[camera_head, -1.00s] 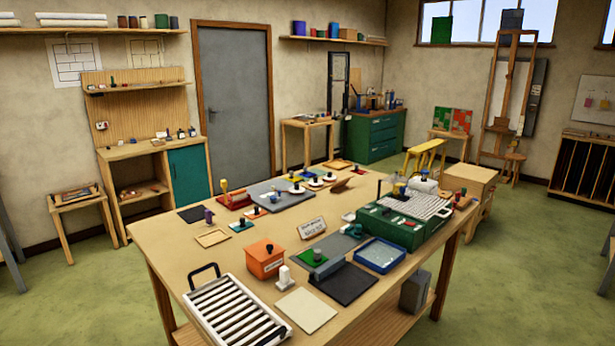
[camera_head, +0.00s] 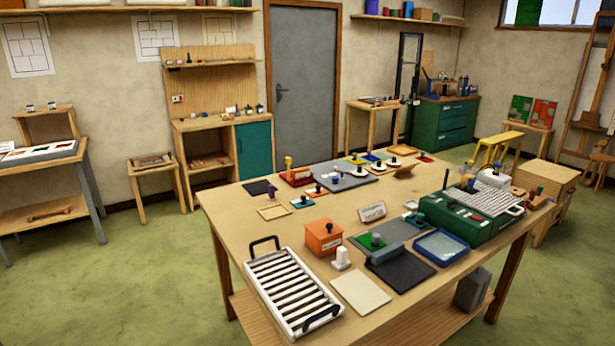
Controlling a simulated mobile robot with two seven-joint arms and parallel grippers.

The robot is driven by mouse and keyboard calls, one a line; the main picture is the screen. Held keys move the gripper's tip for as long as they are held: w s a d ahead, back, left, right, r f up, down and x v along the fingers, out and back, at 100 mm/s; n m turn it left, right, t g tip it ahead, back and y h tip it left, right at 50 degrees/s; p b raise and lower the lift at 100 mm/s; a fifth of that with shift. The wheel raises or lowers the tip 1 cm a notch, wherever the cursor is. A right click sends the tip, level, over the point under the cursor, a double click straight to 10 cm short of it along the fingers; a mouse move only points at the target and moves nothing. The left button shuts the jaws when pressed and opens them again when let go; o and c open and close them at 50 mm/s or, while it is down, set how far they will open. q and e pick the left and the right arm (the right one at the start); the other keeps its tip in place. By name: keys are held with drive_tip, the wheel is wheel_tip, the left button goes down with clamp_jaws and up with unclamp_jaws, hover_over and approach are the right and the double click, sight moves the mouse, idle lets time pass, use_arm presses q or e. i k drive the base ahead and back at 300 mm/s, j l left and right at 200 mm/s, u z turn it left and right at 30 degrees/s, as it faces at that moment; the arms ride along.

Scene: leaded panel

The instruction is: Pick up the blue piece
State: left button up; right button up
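I cannot tell which is meant. Both are small in view. Neither of my grippers is in view.
A white slatted rack (camera_head: 292,290), an orange box (camera_head: 323,238), a pale sheet (camera_head: 360,292), a dark mat (camera_head: 400,270), a blue-rimmed tray (camera_head: 441,247) and a green case (camera_head: 460,222) crowd the table's near and right parts. Green floor (camera_head: 130,270) lies open to the left.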

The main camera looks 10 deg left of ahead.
sight(368, 156)
drive_tip(key=i+j+u, duration=0.2)
drive_tip(key=j, duration=0.25)
drive_tip(key=i+j+u, duration=0.2)
drive_tip(key=j, duration=0.25)
drive_tip(key=i+j+u, duration=0.2)
drive_tip(key=j, duration=0.25)
drive_tip(key=i+j+u, duration=0.2)
drive_tip(key=j, duration=0.15)
drive_tip(key=i+j+u, duration=0.15)
drive_tip(key=i, duration=0.3)
drive_tip(key=i+j+u, duration=0.15)
drive_tip(key=i, duration=0.3)
drive_tip(key=i+j+u, duration=0.15)
drive_tip(key=i, duration=0.3)
drive_tip(key=i+u, duration=0.1)
drive_tip(key=i, duration=1.55)
drive_tip(key=i+z, duration=0.1)
drive_tip(key=i, duration=0.7)
drive_tip(key=i+j+z, duration=0.15)
drive_tip(key=i, duration=0.65)
drive_tip(key=i+l+z, duration=0.1)
drive_tip(key=i+z, duration=0.6)
drive_tip(key=z, duration=0.2)
drive_tip(key=i+j+z, duration=0.1)
drive_tip(key=i+z, duration=0.35)
drive_tip(key=k, duration=0.1)
